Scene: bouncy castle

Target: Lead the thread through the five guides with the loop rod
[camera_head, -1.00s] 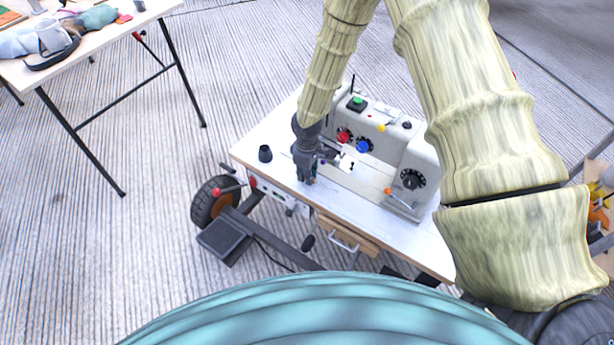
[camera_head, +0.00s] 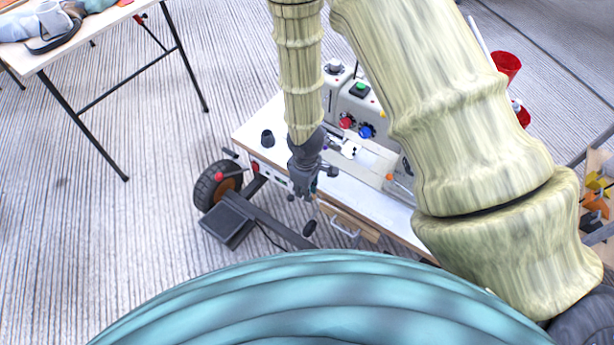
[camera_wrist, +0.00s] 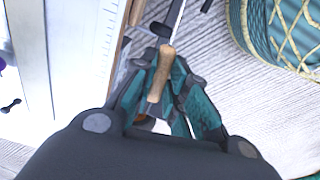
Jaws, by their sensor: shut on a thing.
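My gripper (camera_head: 306,186) is at the front edge of the white table, left of the middle. In the wrist view my gripper (camera_wrist: 166,98) is shut on a wooden handle (camera_wrist: 160,75) with a thin metal shaft running up out of view; I take it for the loop rod. The rod's far end is out of frame. The grey sewing machine (camera_head: 360,97) stands behind the gripper on the table, with a red knob (camera_head: 346,123), a blue knob (camera_head: 366,131) and a green button (camera_head: 359,90). My arm hides its right part. I cannot make out the thread or each guide.
The white table (camera_head: 257,120) carries a dark cup (camera_head: 268,138) at its left. A wheel (camera_head: 216,187) and a pedal (camera_head: 229,226) are below. Another table (camera_head: 100,37) with cloth stands upper left. Red containers (camera_head: 507,66) and a shelf (camera_head: 597,205) are at right.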

